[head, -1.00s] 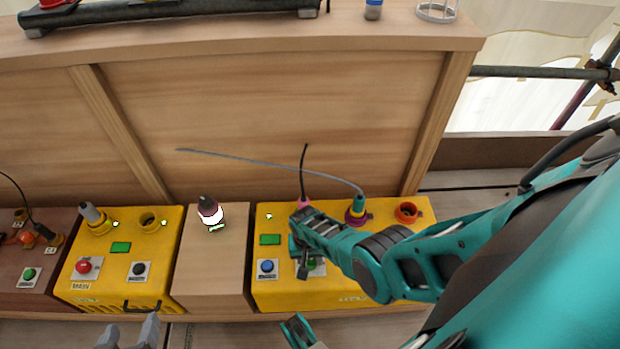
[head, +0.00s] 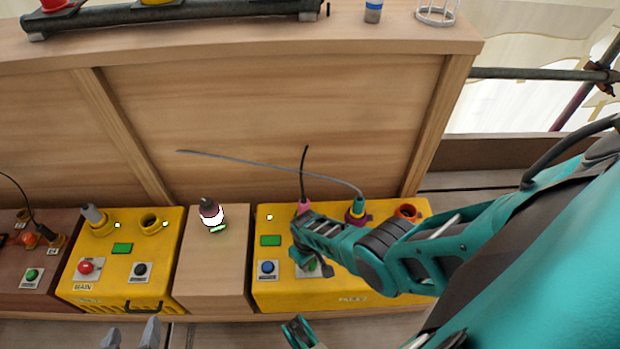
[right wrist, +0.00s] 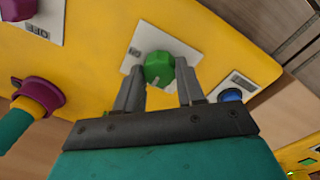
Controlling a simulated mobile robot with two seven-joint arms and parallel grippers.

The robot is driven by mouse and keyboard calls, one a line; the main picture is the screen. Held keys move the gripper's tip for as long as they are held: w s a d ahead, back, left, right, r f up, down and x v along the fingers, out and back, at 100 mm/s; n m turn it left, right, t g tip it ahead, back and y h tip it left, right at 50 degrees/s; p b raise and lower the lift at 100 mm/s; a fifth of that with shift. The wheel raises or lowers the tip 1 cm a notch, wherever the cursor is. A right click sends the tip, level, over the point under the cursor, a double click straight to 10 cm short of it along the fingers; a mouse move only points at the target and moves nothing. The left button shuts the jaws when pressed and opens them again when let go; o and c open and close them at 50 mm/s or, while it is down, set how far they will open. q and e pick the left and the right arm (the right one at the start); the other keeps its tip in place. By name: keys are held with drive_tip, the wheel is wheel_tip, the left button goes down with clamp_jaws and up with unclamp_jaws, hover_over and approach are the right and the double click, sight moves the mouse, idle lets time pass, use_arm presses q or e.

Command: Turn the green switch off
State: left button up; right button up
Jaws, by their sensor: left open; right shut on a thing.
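The green switch (right wrist: 160,68) is a faceted knob on a white plate on the yellow box. In the right wrist view it sits between the two grey fingers of my right gripper (right wrist: 160,88), which is shut on it. In the head view the switch (head: 312,266) is mostly hidden by my right gripper (head: 318,262). A label beside the knob looks like "ON", but it is small and turned. My left gripper (head: 131,335) is open and empty at the bottom edge of the head view, apart from the boxes.
A blue button (head: 267,268) is close left of the switch. Plugs with cables (head: 357,207) rise behind my right gripper. Another yellow box (head: 90,250) with red and black controls is at left. A wooden block (head: 212,265) carries a dark-tipped lamp (head: 210,211).

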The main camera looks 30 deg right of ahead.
idle(0.4)
drive_tip(key=o, duration=1)
drive_tip(key=shift+o, duration=0.2)
wheel_tip(320, 180, up, 13)
drive_tip(key=p, duration=1)
drive_tip(key=shift+a+p, duration=0.3)
